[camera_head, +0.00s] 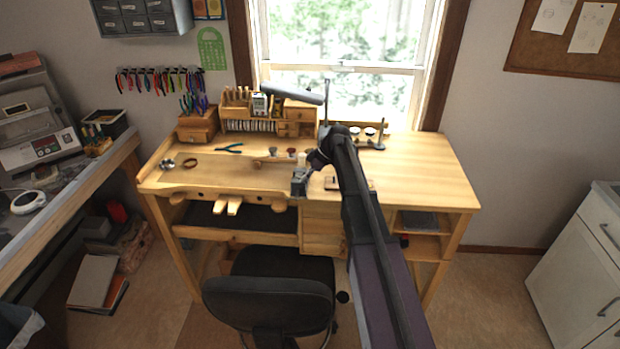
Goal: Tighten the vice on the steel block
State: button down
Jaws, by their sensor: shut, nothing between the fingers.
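A small dark grey vice (299,184) stands at the front edge of the wooden workbench (430,178), near the middle. My arm reaches up from the lower right and bends down toward the vice. My gripper (313,166) is shut and empty, just above and to the right of the vice. It is small and dark here, and I cannot tell whether it touches the vice or its handle. I cannot make out the steel block or how the vice jaws stand; my gripper partly covers that area.
A black chair (268,297) stands in front of the bench. A wooden organiser (250,108) and a desk lamp (292,93) stand at the back. The bench's right side is mostly clear.

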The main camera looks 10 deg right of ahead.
aim_at(297, 195)
jog(key=shift+s+a+f+b, duration=0.1)
jog(key=shift+s+f+b, duration=0.05)
jog(key=shift+f+b, duration=0.65)
jog(key=shift+s+a+f+b, duration=0.1)
jog(key=shift+s+f+b, duration=0.05)
jog(key=shift+f+b, duration=0.7)
jog(key=shift+s+a+f+b, duration=0.1)
jog(key=shift+s+f+b, duration=0.05)
jog(key=shift+f+b, duration=0.65)
jog(key=shift+f, duration=0.1)
